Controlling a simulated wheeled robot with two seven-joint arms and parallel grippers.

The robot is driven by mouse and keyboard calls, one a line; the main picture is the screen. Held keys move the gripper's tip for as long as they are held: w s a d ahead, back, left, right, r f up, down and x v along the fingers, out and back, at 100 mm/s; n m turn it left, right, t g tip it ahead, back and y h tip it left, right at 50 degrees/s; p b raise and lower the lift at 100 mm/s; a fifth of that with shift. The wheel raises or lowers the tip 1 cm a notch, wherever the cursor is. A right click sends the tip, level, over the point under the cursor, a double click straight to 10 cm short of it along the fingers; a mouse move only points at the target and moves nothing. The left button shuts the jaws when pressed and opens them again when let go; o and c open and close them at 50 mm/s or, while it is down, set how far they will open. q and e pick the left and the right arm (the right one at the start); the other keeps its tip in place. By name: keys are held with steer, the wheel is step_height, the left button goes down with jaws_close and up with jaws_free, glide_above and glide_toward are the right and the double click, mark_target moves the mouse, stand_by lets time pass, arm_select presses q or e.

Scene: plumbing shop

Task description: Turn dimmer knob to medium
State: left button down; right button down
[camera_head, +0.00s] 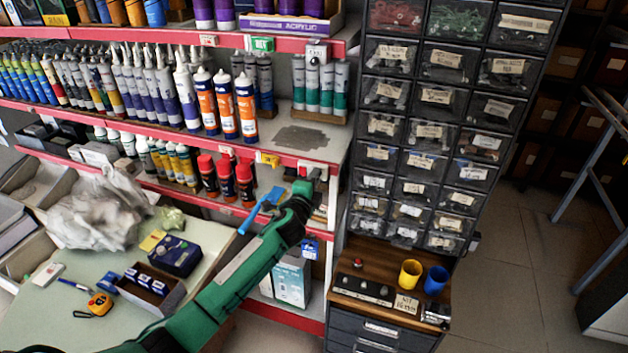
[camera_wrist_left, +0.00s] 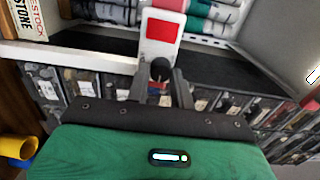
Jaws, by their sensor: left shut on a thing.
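My left gripper (camera_head: 303,190) is at the right end of the red-edged shelf, with its green arm reaching up from the lower left. In the left wrist view the gripper (camera_wrist_left: 160,88) is shut on a dark round knob (camera_wrist_left: 160,69), which sits between the two fingers. Just beyond the knob stands a white plate with a red panel (camera_wrist_left: 163,27). In the head view the gripper hides the knob. I cannot read the knob's setting or see any pointer mark. My right gripper is in neither view.
A drawer cabinet (camera_head: 437,112) stands close to the right of the gripper. Red-capped bottles (camera_head: 226,178) stand on the shelf to its left. A wooden-topped counter (camera_head: 378,268) below holds a yellow cup (camera_head: 410,273) and a blue cup (camera_head: 436,280). Open floor lies at the right.

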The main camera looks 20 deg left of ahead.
arm_select(q)
steer(key=shift+f, duration=0.1)
steer(key=c, duration=1.5)
jaws_free()
steer(key=shift+s, duration=0.15)
steer(key=s+b, duration=0.3)
steer(key=s, duration=1)
steer(key=shift+s+a, duration=0.2)
steer(key=shift+s, duration=0.1)
